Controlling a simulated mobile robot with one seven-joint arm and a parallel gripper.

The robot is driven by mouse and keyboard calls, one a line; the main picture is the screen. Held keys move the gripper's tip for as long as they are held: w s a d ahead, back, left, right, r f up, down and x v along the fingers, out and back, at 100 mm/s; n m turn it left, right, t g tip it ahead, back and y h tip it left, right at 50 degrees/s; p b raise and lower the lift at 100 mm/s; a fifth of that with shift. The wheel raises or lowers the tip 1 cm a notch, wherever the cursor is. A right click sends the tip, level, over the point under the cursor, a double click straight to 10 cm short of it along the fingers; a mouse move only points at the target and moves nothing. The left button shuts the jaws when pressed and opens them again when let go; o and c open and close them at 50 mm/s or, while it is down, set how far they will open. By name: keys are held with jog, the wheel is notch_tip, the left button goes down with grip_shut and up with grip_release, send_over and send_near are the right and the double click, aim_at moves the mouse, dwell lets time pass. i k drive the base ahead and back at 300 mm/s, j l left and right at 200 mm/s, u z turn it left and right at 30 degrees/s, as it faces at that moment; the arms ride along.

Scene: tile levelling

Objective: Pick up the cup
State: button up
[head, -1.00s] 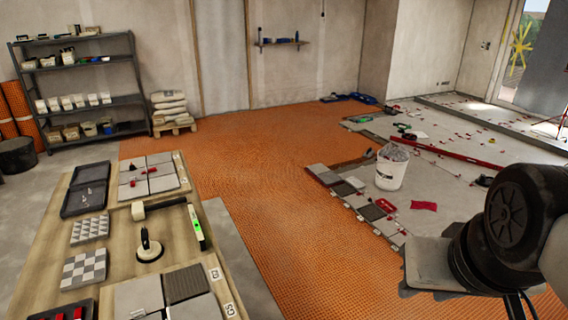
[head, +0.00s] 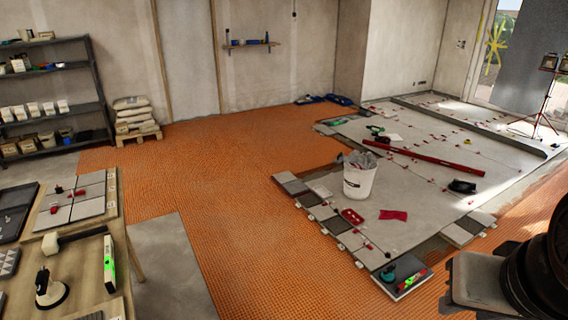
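No drinking cup shows clearly. A suction-cup-like tool with a pale round base and a dark upright handle (head: 50,293) stands on the wooden table (head: 122,262) at lower left. Another small dark and teal tool (head: 388,274) sits on a tile at the lower right of the floor; whether it is a cup I cannot tell.
A green level (head: 109,264) lies beside the pale-based tool. Orange matting (head: 230,180) lies open between table and tiles. Shelves (head: 95,92) stand at left.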

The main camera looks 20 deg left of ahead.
aim_at(52, 293)
jog(key=i+u, duration=0.8)
jog(key=i+l+u, duration=0.2)
jog(key=u, duration=0.2)
jog(key=i+u, duration=0.45)
jog(key=i, duration=0.25)
jog(key=i+l+u, duration=0.2)
jog(key=i+u, duration=0.25)
jog(key=i, duration=0.2)
jog(key=i+u, duration=0.25)
jog(key=u, duration=0.25)
jog(key=i+l+u, duration=0.15)
jog(key=u, duration=0.35)
jog(key=i+l+u, duration=0.25)
jog(key=u, duration=0.2)
jog(key=i+l+u, duration=0.1)
jog(key=u, duration=0.25)
jog(key=i+l+u, duration=0.2)
jog(key=u, duration=0.15)
jog(key=i+l+u, duration=0.15)
jog(key=u, duration=0.2)
